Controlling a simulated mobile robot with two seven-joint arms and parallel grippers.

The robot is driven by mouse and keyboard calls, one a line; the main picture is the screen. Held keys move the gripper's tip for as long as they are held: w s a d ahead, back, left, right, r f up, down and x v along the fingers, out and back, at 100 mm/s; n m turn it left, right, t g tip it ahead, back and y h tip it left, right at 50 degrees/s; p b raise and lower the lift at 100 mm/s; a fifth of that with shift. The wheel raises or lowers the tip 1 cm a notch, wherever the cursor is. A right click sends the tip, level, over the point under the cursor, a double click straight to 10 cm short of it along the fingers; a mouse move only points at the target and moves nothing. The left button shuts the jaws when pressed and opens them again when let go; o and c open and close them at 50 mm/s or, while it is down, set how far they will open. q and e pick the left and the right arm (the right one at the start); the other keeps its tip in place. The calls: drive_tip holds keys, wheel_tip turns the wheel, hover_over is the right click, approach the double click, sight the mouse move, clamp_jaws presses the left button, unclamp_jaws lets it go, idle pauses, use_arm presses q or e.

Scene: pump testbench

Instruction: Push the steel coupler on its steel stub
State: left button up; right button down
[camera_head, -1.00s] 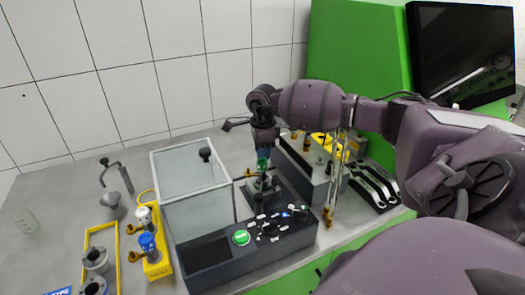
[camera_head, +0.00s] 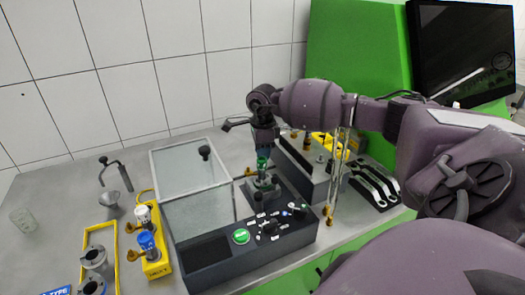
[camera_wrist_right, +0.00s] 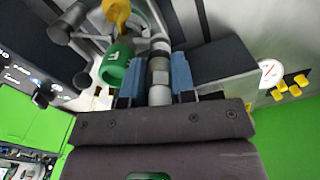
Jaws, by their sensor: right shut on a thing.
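My right gripper (camera_head: 263,158) is over the middle of the testbench in the head view, pointing down. In the right wrist view its two blue fingers (camera_wrist_right: 158,85) are shut on the steel coupler (camera_wrist_right: 158,72), a grey metal cylinder between them. A narrower light metal piece, perhaps the steel stub (camera_wrist_right: 160,45), is in line with the coupler's far end. I cannot tell how far the coupler is on it. A green coupler (camera_wrist_right: 117,62) marked F is beside the left finger; green also shows under the gripper in the head view (camera_head: 263,164). My left gripper is not in view.
A yellow part (camera_wrist_right: 116,12) is above the green coupler. A glass-panelled case (camera_head: 185,163) and a dark control panel with a green button (camera_head: 241,236) are left of the gripper. A grey block (camera_head: 305,165) is close on the right. The bench's back left is mostly clear.

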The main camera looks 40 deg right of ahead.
drive_tip(key=shift+s+a+f, duration=0.1)
drive_tip(key=shift+s+f, duration=0.05)
drive_tip(key=shift+f, duration=0.2)
